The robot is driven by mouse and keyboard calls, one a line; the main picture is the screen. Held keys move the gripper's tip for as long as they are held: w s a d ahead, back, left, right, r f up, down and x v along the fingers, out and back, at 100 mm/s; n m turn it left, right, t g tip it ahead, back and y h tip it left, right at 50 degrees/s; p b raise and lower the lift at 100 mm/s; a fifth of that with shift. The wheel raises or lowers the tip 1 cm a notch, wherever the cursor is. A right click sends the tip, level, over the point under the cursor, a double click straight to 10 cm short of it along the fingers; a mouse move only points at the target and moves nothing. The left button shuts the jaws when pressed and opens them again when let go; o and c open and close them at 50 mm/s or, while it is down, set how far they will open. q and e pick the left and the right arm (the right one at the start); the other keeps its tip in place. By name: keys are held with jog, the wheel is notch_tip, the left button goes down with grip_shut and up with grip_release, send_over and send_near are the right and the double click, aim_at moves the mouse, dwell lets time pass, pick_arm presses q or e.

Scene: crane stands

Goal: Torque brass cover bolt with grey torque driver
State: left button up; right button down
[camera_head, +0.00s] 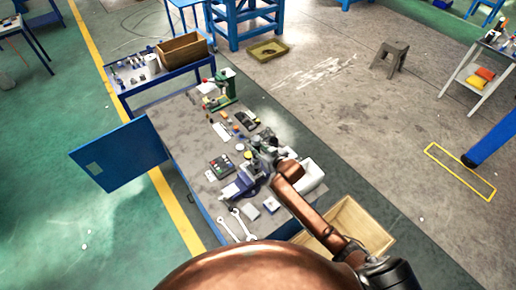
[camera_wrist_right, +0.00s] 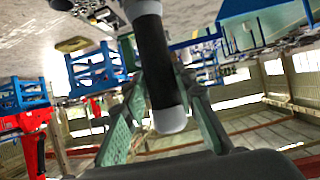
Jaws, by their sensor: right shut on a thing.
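My right gripper (camera_head: 268,148) is over the workbench in the head view, at the end of my copper-coloured arm. In the right wrist view its two green-padded fingers (camera_wrist_right: 163,112) are shut on the torque driver (camera_wrist_right: 155,65), which has a dark grip and light grey ends. The driver is too small to make out in the head view. The gripper is just above and right of a blue vise (camera_head: 240,187). I cannot make out the brass cover bolt in either view; the arm and gripper hide part of the bench there. My left gripper is not in view.
The grey workbench (camera_head: 187,125) holds a green press (camera_head: 222,92), a tray of small parts (camera_head: 221,165) and two wrenches (camera_head: 240,222). A wooden crate (camera_head: 350,215) stands at the bench's right side. A blue panel (camera_head: 120,157) stands at left.

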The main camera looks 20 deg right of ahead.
aim_at(258, 141)
jog(key=shift+p, duration=0.6)
dwell(2.1)
jog(key=shift+r+p, duration=0.1)
jog(key=shift+p, duration=0.5)
dwell(1.3)
jog(key=shift+r, duration=0.15)
jog(key=shift+r+p, duration=2.45)
jog(key=shift+p, duration=0.15)
